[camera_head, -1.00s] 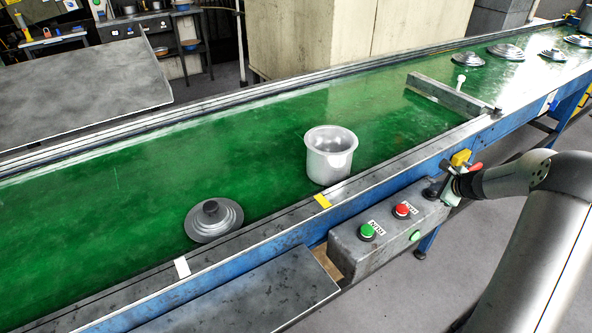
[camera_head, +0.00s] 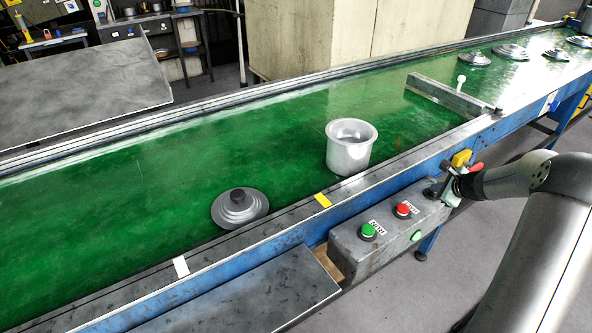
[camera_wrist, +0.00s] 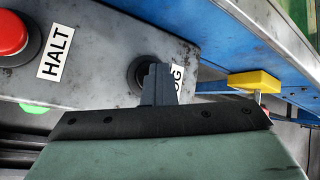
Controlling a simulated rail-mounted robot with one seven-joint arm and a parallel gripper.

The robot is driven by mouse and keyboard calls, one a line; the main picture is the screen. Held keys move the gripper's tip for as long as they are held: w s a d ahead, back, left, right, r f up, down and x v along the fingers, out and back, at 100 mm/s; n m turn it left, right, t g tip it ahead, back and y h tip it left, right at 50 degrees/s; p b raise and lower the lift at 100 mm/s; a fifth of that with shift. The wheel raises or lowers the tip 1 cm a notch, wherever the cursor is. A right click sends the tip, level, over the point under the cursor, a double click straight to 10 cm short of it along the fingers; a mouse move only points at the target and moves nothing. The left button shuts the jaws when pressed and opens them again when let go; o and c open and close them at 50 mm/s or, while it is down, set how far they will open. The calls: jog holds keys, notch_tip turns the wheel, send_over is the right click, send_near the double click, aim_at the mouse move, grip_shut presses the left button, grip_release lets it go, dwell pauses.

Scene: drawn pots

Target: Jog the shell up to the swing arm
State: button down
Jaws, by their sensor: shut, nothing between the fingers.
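The shell (camera_head: 350,150), a silver open-topped pot, stands upright on the green belt, near its front rail. The swing arm (camera_head: 450,96), a grey metal bar, lies across the belt farther right; a clear stretch of belt separates it from the shell. My gripper (camera_head: 440,190) is at the right end of the control box. In the wrist view my gripper (camera_wrist: 158,72) is shut and empty, its tips at a black button (camera_wrist: 135,72) beside a partly hidden label ending in "OG". I cannot tell how far the button is pressed.
A stepped lid (camera_head: 239,208) lies on the belt left of the shell. Several lids lie beyond the swing arm. The control box (camera_head: 375,240) carries a green button (camera_head: 368,230) and a red button (camera_head: 403,209). A yellow mark (camera_head: 322,201) is on the front rail.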

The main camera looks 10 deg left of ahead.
aim_at(435, 194)
jog(key=shift+s+f, duration=0.2)
jog(key=shift+f, duration=0.05)
jog(key=shift+w+r+p, duration=0.15)
jog(key=shift+r+p, duration=1.7)
jog(key=shift+r, duration=1.4)
jog(key=shift+a+r, duration=0.2)
jog(key=shift+a, duration=0.05)
jog(key=s+a+r+n+g, duration=0.2)
jog(key=s+a+r+n, duration=0.35)
jog(key=s+a, duration=0.3)
jog(key=s+a+r+n+g, duration=0.2)
jog(key=s+a+r+n, duration=0.2)
jog(key=s+a+n, duration=0.35)
jog(key=s+a+n+g+h, duration=0.1)
jog(key=s+n, duration=0.4)
jog(key=s, duration=0.8)
jog(key=s+a+n+g+h, duration=0.2)
jog(key=s+n, duration=0.3)
jog(key=s, duration=0.9)
jog(key=shift+s+a+g, duration=0.2)
jog(key=shift+a+g, duration=0.3)
jog(key=shift+a, duration=0.1)
